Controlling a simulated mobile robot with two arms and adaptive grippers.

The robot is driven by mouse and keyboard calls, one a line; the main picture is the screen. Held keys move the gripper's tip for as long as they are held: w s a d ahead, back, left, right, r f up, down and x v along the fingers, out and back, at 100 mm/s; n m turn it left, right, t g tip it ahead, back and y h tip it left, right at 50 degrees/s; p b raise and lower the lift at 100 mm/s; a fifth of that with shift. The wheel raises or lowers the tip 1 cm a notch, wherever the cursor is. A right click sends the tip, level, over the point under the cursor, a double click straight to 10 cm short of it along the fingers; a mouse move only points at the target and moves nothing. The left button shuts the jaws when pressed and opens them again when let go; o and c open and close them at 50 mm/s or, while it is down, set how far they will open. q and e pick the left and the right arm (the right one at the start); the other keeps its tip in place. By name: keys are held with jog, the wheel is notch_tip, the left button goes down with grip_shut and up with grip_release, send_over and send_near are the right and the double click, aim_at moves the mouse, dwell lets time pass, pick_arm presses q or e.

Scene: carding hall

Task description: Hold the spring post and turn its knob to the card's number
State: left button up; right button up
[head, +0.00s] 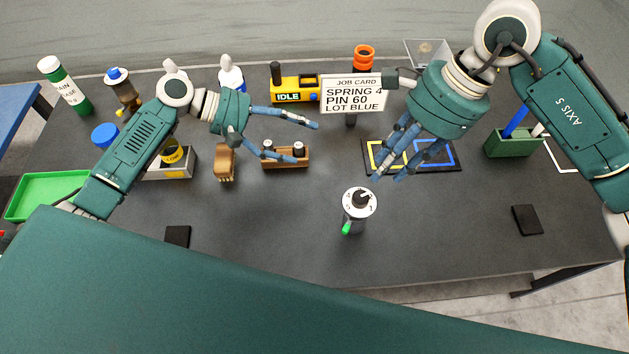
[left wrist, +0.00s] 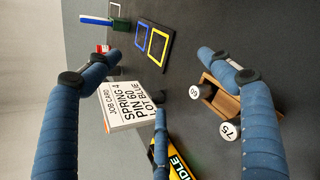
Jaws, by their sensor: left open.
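The spring post (head: 353,222) stands upright on the dark table, near the front middle. It has a white dial (head: 350,206) on top with a black knob (head: 361,198) and a green part low on its side. The dial's marks are too small to read. The job card (head: 352,95) reads SPRING 4, PIN 60, LOT BLUE; it also shows in the left wrist view (left wrist: 128,105). My left gripper (head: 308,142) is open and empty above the wooden pin block, left of the post. My right gripper (head: 389,179) appears open and empty, above and behind the post.
The wooden block (head: 286,160) holds pins marked 60 (left wrist: 194,92) and 75 (left wrist: 230,130). A brush (head: 224,165), a grey box (head: 170,168) and a green tray (head: 48,194) lie left. A mat with yellow and blue squares (head: 444,163) lies right. Table around the post is clear.

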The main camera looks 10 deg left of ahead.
aim_at(358, 206)
pick_arm(q)
jog(key=s+d+f+n+g+h, duration=0.2)
jog(key=s+d+n+g, duration=0.25)
jog(key=s+d, duration=0.4)
jog(key=x, duration=0.3)
jog(key=s+x, duration=0.1)
jog(key=x, duration=0.2)
jog(key=s+f+x, duration=0.1)
jog(key=x, duration=0.3)
jog(key=shift+a, duration=0.3)
